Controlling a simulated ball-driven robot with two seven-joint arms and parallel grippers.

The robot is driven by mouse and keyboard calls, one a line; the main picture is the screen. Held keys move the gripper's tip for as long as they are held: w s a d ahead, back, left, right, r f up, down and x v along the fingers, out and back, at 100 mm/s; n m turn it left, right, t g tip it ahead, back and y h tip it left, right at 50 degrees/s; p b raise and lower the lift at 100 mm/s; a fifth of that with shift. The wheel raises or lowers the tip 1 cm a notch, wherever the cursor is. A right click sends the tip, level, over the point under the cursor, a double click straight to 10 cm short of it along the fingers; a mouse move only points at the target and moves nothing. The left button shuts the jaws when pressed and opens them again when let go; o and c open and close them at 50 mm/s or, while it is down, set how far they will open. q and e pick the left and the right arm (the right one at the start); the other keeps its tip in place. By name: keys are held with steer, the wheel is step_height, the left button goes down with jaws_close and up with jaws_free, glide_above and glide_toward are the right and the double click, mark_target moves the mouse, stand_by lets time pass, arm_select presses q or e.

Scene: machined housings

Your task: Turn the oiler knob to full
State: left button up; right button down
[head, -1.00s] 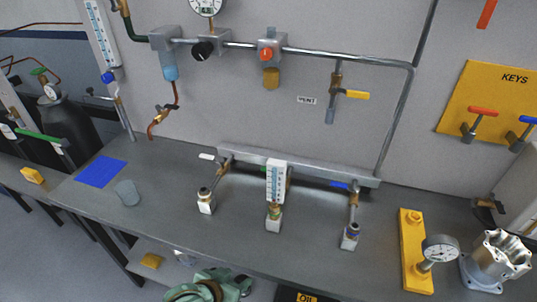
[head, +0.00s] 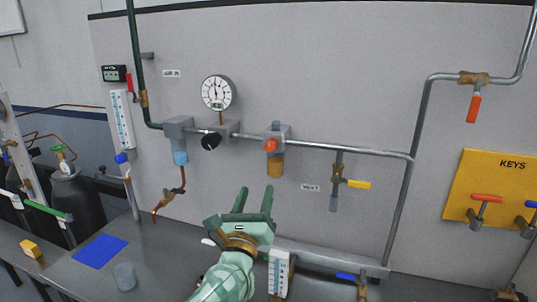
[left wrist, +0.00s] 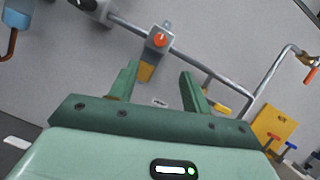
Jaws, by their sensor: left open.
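The oiler is a grey block on the wall pipe with an orange-red knob (head: 270,145) on its front and an amber bowl (head: 275,165) below. In the left wrist view the orange knob (left wrist: 160,40) shows beyond the fingers, with a pale pointer mark on it. My left gripper (head: 254,200) is open and empty, below and slightly left of the oiler, its fingers pointing up toward it. It is apart from the knob. The left wrist view shows both fingers (left wrist: 158,82) spread. My right gripper is out of view.
A black knob (head: 210,141) and a round gauge (head: 217,92) sit left of the oiler. A yellow-handled vent valve (head: 357,184) hangs to its right. A yellow KEYS board (head: 478,205) is at far right. The wall before the oiler is clear.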

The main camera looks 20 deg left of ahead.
mark_target(269, 149)
arm_select(q)
steer(key=x, duration=1.4)
steer(key=shift+w+b, duration=0.3)
steer(key=shift+w, duration=0.05)
steer(key=c, duration=1)
